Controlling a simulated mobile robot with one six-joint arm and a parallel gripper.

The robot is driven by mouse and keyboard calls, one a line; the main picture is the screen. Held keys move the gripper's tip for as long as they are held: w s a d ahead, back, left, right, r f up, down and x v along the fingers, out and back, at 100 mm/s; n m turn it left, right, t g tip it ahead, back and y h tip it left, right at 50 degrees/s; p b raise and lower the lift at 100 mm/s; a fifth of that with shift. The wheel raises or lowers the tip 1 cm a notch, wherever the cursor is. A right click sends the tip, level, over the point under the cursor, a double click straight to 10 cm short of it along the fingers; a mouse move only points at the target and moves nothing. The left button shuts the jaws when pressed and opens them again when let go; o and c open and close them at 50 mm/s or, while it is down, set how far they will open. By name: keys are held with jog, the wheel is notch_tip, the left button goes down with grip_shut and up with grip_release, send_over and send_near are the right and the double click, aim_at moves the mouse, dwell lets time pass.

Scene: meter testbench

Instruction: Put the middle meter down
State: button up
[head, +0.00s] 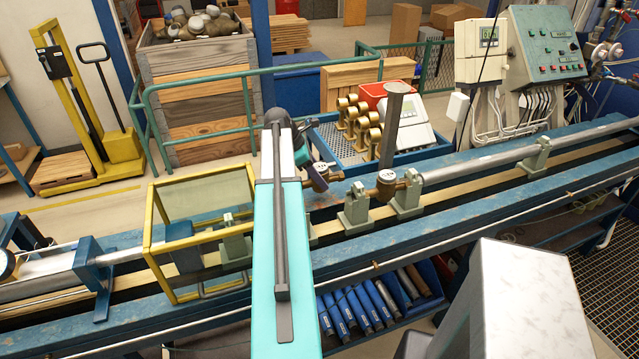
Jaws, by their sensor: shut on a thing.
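My arm reaches across the bench from the front. My gripper (313,168) shows only partly beyond the arm, shut on a small brass meter with a dark and white face, the middle meter (319,180). It is held tilted, over or just behind the rear blue rail of the bench; its exact height is unclear. Another brass meter (386,184) sits in the line to the right, between grey-green supports and joined to the long pipe. The arm hides part of the line and the fingertips.
A blue tray (432,153) behind the bench holds several brass fittings (362,122), a red bin and a white device (408,124). A yellow-framed clear guard (203,230) stands left of my arm. A grey post (394,125) rises behind the right meter.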

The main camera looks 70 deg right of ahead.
jog(key=shift+f+p, duration=0.4)
jog(key=shift+f, duration=1.05)
jog(key=shift+f, duration=0.1)
jog(key=o, duration=1.7)
jog(key=shift+c, duration=0.2)
jog(key=shift+b+v, duration=1.5)
jog(key=shift+v, duration=4.55)
